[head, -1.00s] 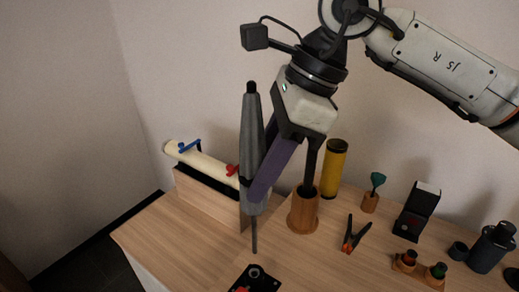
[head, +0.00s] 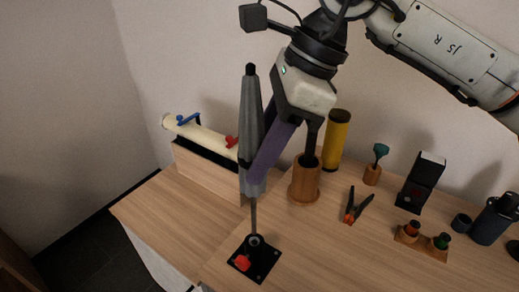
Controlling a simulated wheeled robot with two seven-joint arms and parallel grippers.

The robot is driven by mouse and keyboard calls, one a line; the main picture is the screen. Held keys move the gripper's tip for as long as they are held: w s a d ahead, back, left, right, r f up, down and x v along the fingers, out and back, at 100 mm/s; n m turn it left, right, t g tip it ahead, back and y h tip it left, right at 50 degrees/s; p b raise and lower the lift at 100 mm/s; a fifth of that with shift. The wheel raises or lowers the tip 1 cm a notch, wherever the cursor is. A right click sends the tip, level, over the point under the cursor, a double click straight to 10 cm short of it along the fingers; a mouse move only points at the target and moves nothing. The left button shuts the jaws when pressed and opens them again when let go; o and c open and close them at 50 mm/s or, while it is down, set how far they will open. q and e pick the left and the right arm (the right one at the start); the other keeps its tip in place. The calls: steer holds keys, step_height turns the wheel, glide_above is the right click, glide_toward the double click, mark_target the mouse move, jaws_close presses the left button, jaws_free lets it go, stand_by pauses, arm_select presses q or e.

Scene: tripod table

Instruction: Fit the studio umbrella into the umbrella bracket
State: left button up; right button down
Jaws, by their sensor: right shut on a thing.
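The studio umbrella (head: 251,125) is furled grey with a dark tip on top and a thin shaft pointing down, roughly upright. My right gripper (head: 263,168) is shut on its lower canopy, from the right side. The umbrella bracket (head: 262,265) is a black plate with a round socket and a red knob, on the table near the front. The shaft's lower end meets the socket in the picture; I cannot tell whether it is inside or just above. My left gripper is out of view.
Behind the umbrella, a cream roll (head: 205,137) rests on a wooden stand (head: 205,170). A wooden cup (head: 304,182), yellow cylinder (head: 338,140), orange clamp (head: 352,208) and black box (head: 420,185) stand to the right. The table's left part (head: 160,215) is clear.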

mark_target(260, 193)
steer(key=shift+f, duration=0.55)
steer(key=shift+f+b, duration=0.2)
steer(key=shift+b, duration=0.15)
arm_select(q)
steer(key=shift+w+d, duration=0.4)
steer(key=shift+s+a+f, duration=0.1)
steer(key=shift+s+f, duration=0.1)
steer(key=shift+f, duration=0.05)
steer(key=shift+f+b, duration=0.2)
steer(key=shift+b, duration=0.1)
stand_by(0.3)
